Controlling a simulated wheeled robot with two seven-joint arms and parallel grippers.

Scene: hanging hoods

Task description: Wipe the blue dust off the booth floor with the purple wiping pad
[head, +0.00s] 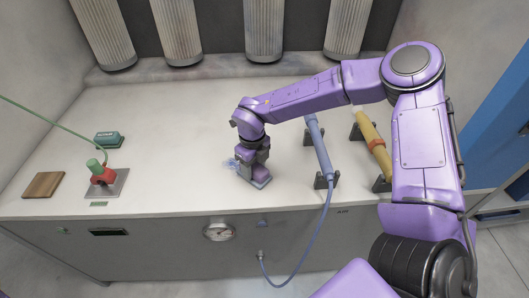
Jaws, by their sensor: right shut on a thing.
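The booth floor (185,135) is a pale work surface with a front edge. My right gripper (254,164) points down near the middle of it and is shut on the purple wiping pad (258,180). The pad's flat base is at the floor, but I cannot tell if it presses on it. A small patch of blue dust (231,164) shows just left of the pad. The gripper and pad may hide more dust. My left gripper is not in view.
Right of the pad, a blue cylinder (319,146) with a hose and a yellow cylinder (372,138) rest on dark stands. At left are a wooden block (44,185), a green box (109,139) and a red fitting (103,175) on a plate. Open floor lies between.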

